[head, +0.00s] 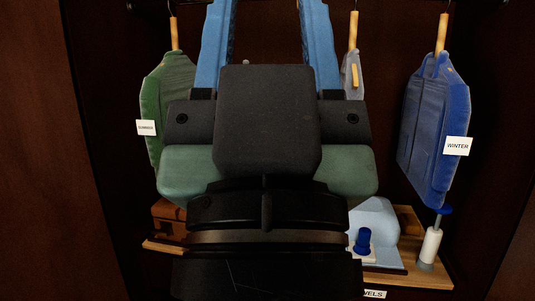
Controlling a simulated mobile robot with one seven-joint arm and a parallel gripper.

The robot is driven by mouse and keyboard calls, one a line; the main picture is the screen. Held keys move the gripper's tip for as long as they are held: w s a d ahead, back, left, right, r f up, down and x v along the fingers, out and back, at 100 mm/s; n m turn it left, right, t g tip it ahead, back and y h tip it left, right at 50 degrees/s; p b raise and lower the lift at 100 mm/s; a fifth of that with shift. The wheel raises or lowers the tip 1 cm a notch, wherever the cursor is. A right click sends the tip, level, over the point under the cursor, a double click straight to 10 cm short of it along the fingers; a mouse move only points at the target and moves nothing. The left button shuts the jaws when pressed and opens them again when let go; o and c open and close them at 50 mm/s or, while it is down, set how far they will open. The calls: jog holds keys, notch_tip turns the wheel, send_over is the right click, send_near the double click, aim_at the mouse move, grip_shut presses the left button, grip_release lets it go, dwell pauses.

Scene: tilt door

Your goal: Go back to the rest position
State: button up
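My gripper (267,45) is large in the middle of the head view, seen from behind, with its dark body in front of an open wardrobe. Its two blue fingers point up and stand wide apart. Their tips are cut off by the top edge of the picture. Nothing shows between the visible parts of the fingers. No task object is named apart from my own arm.
A green garment (168,95) hangs at left and a blue garment (437,125) labelled WINTER hangs at right. Below, a wooden shelf (428,278) bears a brown box (170,218), a light blue item (378,222) and a white-and-blue roller-like object (431,243). Dark walls flank both sides.

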notch_tip(320, 180, up, 31)
jog(key=p, duration=2.9)
jog(key=shift+r, duration=0.2)
jog(key=shift+f, duration=0.1)
